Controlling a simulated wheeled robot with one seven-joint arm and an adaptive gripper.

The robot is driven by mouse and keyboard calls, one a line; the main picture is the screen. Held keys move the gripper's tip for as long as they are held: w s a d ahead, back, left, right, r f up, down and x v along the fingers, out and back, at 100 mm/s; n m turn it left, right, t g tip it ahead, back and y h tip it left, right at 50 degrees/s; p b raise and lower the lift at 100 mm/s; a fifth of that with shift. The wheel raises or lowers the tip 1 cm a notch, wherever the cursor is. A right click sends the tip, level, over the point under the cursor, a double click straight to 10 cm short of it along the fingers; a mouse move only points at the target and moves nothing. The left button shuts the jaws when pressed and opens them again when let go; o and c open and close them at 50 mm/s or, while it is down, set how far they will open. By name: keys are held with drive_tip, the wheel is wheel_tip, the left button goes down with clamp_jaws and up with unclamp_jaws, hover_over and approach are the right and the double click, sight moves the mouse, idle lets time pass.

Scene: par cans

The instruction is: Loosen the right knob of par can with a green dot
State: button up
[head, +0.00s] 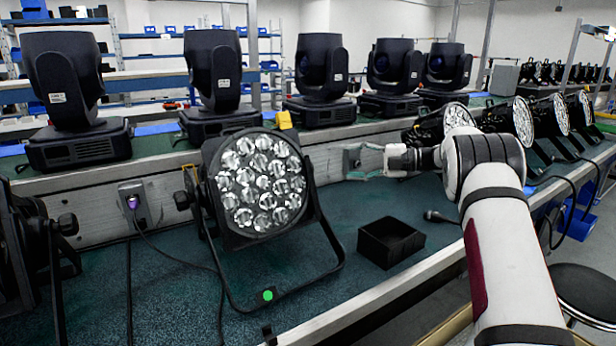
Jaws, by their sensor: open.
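The par can (228,225) with a round lens face stands on the green-topped bench, facing the camera. A green dot (268,295) marks the lower front of its black bracket (322,272). A dark knob (182,200) shows on its left side. I cannot make out the right knob clearly at the can's right side. My gripper (352,162) is to the right of the par can at about its upper half. It is open and empty, with a gap between it and the can.
A power outlet (134,202) with a cable is to the left. Moving-head lights (213,85) line the raised shelf behind. More par cans (523,122) stand at the right.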

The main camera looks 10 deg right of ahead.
drive_tip(key=shift+g, duration=0.4)
drive_tip(key=x, duration=0.4)
drive_tip(key=b+x, duration=0.1)
drive_tip(key=x, duration=0.4)
drive_tip(key=f+b+x, duration=0.1)
drive_tip(key=x, duration=0.3)
drive_tip(key=shift+s+a, duration=0.15)
drive_tip(key=shift+a, duration=0.2)
drive_tip(key=c, duration=1.2)
